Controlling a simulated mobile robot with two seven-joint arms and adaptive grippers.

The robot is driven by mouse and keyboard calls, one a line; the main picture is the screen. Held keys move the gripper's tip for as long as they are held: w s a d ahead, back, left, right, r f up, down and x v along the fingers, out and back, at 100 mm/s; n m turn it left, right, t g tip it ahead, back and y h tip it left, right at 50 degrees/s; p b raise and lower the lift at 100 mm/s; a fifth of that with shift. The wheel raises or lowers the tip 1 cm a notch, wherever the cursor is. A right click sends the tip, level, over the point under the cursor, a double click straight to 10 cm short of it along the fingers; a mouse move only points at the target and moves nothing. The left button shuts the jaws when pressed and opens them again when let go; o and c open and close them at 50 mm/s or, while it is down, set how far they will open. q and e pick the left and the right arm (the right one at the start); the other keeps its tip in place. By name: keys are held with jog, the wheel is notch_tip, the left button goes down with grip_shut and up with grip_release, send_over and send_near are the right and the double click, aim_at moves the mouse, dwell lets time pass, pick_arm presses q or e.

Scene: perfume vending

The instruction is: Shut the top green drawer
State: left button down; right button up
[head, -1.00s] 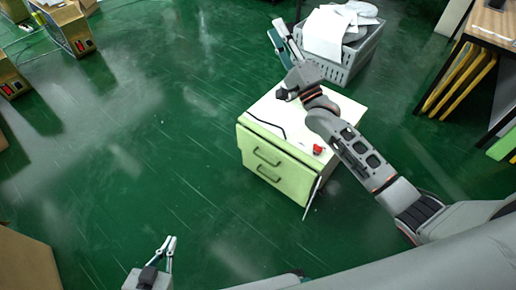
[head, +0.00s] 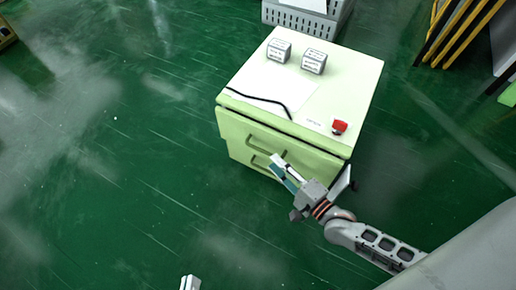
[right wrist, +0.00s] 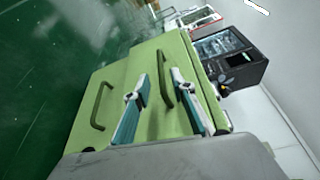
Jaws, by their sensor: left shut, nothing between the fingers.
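A pale green cabinet (head: 335,70) stands on the green floor in the head view. Its top green drawer (head: 235,127) is the upper front, with a bar handle. A second drawer with its own handle lies below. I cannot tell how far the top drawer stands out. My right gripper (head: 283,170) is in front of the drawer fronts. In the right wrist view its fingers (right wrist: 160,105) are apart and empty, with the top drawer's handle (right wrist: 164,78) beyond them and the lower handle (right wrist: 101,105) to the left. Of my left gripper (head: 190,283), only the tip shows, at the bottom edge.
On the cabinet top are two small printed boxes (head: 279,50) (head: 314,61), a red button (head: 340,127) and a black cable (head: 255,100). A grey crate (head: 305,20) stands behind.

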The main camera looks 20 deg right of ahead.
aim_at(261, 150)
jog(key=shift+w, duration=0.25)
jog(key=b+x, duration=0.1)
jog(key=x, duration=0.5)
jog(key=shift+w+a+f+b, duration=0.1)
jog(key=shift+w+a+b, duration=0.1)
jog(key=shift+b, duration=0.2)
jog(key=shift+w, duration=0.45)
pick_arm(q)
jog(key=shift+s+d+n+t, duration=0.15)
jog(key=shift+d+n+t, duration=0.15)
jog(key=shift+d+n, duration=0.75)
pick_arm(e)
grip_shut()
